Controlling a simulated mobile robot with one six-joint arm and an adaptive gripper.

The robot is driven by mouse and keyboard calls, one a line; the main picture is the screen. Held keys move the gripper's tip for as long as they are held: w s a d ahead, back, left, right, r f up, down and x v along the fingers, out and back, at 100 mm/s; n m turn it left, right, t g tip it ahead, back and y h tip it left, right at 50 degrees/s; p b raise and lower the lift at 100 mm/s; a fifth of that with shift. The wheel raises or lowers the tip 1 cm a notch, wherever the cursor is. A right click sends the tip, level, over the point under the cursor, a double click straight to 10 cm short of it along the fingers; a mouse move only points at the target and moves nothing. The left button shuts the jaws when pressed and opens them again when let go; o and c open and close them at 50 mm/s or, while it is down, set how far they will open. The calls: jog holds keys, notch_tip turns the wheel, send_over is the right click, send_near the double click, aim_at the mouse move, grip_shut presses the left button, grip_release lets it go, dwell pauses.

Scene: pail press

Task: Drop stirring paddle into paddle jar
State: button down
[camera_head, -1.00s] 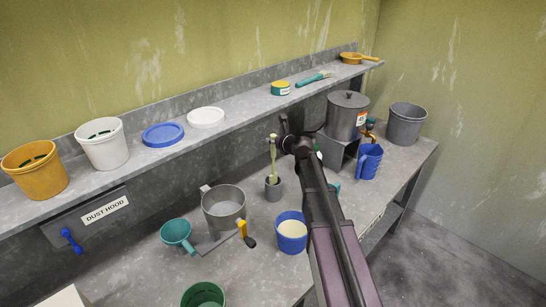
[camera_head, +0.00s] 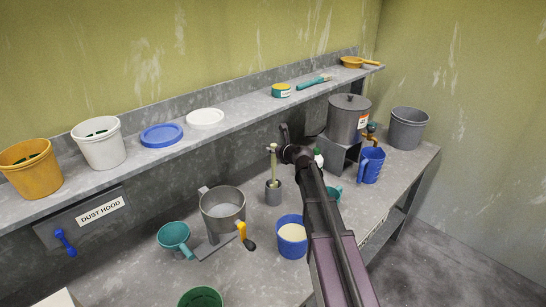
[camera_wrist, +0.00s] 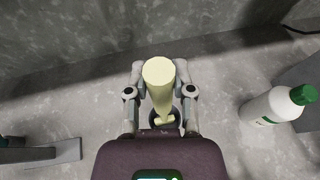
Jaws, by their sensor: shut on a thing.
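The pale yellow stirring paddle (camera_head: 273,164) stands roughly upright, its lower end at the mouth of the small grey paddle jar (camera_head: 273,196). My gripper (camera_head: 277,150) is shut on the paddle near its upper part. In the wrist view the paddle (camera_wrist: 159,78) sits between the two fingers of my gripper (camera_wrist: 160,93), seen from above. The jar's dark opening (camera_wrist: 177,113) shows below it, partly hidden by the paddle and gripper. The lower end appears to be inside the jar, but how deep I cannot tell.
A grey pot (camera_head: 222,208) with a yellow handle stands left of the jar. A blue pail (camera_head: 291,240) with pale contents is in front. A white bottle with a green cap (camera_wrist: 272,106) stands right of the gripper. A shelf (camera_head: 243,112) runs behind.

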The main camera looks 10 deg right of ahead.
jog(key=shift+f+b, duration=0.5)
jog(key=shift+f, duration=0.3)
jog(key=shift+f+b, duration=0.6)
jog(key=shift+c, duration=2.4)
grip_release()
jog(key=shift+r, duration=0.15)
jog(key=shift+r+p, duration=0.55)
jog(key=shift+p, duration=0.2)
jog(key=p+v, duration=0.4)
jog(key=v, duration=0.8)
jog(key=shift+a+f, duration=0.1)
jog(key=shift+f, duration=0.1)
